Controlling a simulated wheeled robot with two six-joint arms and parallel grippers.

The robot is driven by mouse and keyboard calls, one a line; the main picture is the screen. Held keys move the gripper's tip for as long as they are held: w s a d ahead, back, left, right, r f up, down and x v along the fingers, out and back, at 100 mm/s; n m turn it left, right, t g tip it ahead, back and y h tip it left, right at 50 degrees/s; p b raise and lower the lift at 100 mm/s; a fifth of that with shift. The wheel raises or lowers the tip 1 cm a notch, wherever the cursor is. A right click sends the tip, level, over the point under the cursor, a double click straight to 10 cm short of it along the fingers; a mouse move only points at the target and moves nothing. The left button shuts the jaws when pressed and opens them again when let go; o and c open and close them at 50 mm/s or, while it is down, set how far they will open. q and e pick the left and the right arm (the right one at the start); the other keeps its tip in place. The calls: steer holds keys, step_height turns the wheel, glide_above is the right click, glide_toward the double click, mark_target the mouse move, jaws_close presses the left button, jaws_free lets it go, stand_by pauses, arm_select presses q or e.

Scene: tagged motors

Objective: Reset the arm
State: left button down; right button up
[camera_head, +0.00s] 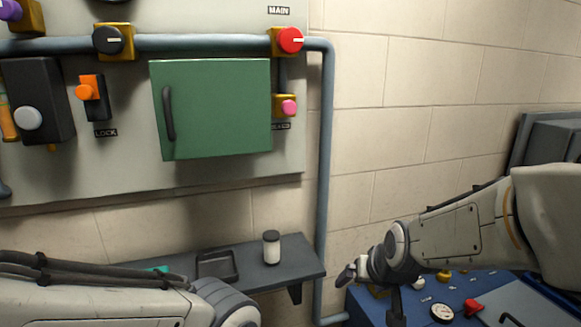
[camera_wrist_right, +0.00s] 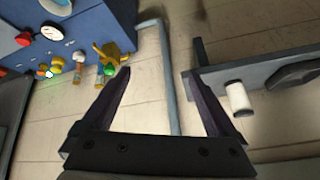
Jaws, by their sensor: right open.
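My right arm (camera_head: 455,228) comes in from the right in the head view, above the blue console. Its gripper is mostly hidden behind its wrist there. In the right wrist view my right gripper (camera_wrist_right: 168,105) has its two dark fingers spread apart, with nothing between them but wall and a grey pipe behind. My left arm (camera_head: 90,300) lies along the bottom left of the head view. Its gripper is out of the frame.
A grey shelf (camera_head: 300,268) holds a white jar (camera_head: 271,247) and a dark tray (camera_head: 217,264). Above is a wall panel with a shut green door (camera_head: 215,110) and knobs. A grey pipe (camera_head: 325,150) runs down the wall. The blue console (camera_head: 400,306) carries gauges and knobs.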

steer(key=s+d+f+n+g+h, duration=0.1)
steer(key=s+d+f+g, duration=0.3)
steer(key=s+f, duration=0.55)
steer(key=s+a+f+n+g+y+b, duration=0.1)
steer(key=s+a+f+n+g+b, duration=0.1)
steer(key=s+a+n+b, duration=0.5)
steer(key=s+a+b, duration=0.1)
steer(key=s+a, duration=0.5)
steer(key=s, duration=0.1)
steer(key=shift+s+a+f+g+b, duration=0.15)
steer(key=shift+s+a+g+b, duration=0.15)
steer(key=shift+g, duration=0.1)
